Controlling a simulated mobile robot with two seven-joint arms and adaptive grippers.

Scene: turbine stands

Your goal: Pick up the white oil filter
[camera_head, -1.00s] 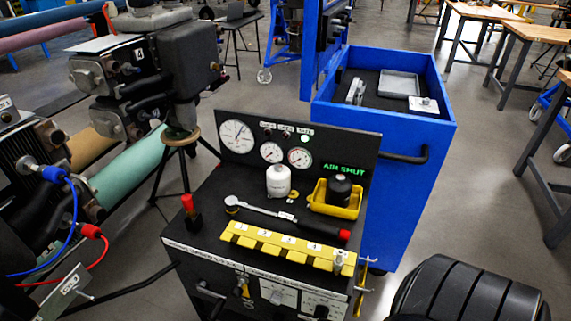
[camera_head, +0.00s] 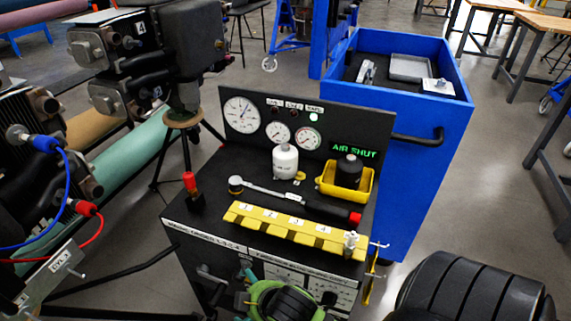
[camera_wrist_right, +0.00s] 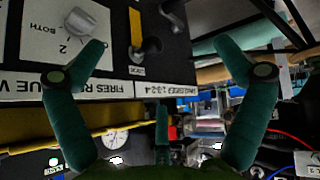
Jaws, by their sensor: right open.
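The white oil filter (camera_head: 285,161) stands upright on the black top of the cart (camera_head: 212,208), in front of the gauge panel and left of a yellow tray (camera_head: 345,190) holding a black filter. Nothing grips it. My right gripper (camera_head: 285,290) shows at the bottom of the head view, low by the cart's front face and well short of the filter. In the right wrist view its teal fingers (camera_wrist_right: 160,48) are spread wide with nothing between them, facing the labelled front panel. I cannot make out the white filter in that view. My left gripper is not in view.
A ratchet wrench (camera_head: 290,198) and a yellow numbered block (camera_head: 295,230) lie across the cart top before the filter. A red-capped piece (camera_head: 191,186) stands left. Gauges (camera_head: 278,132) rise behind. A blue cart (camera_head: 425,145) stands at the back right.

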